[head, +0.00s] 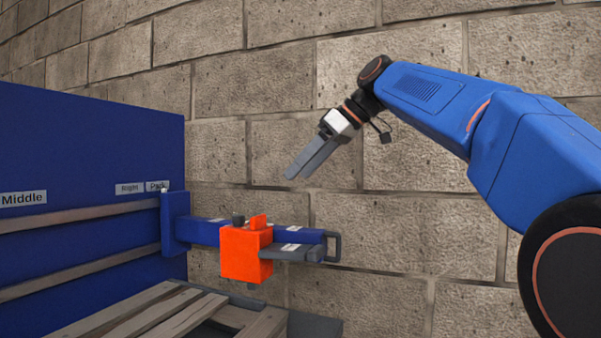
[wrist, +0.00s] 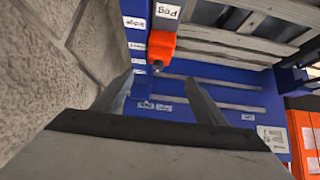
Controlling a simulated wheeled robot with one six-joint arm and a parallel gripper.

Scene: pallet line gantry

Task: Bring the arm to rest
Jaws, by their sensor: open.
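My gripper (head: 298,172) is in the air in front of the block wall in the head view, at the end of my blue arm, pointing down and to the left. It is above and to the right of an orange block on a blue bar, and apart from both. In the wrist view my gripper (wrist: 158,98) shows two grey fingers spread apart with nothing between them. The orange block (head: 245,254) sits around the blue bar (head: 208,232). The orange block also shows in the wrist view (wrist: 162,47), beyond the fingers.
A blue panel (head: 90,130) with labels "Middle", "Right" and "Park" stands at the left. A wooden pallet (head: 150,315) lies below the bar. A grey handle (head: 333,246) ends the bar. The block wall (head: 420,240) is close behind. The air around my gripper is clear.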

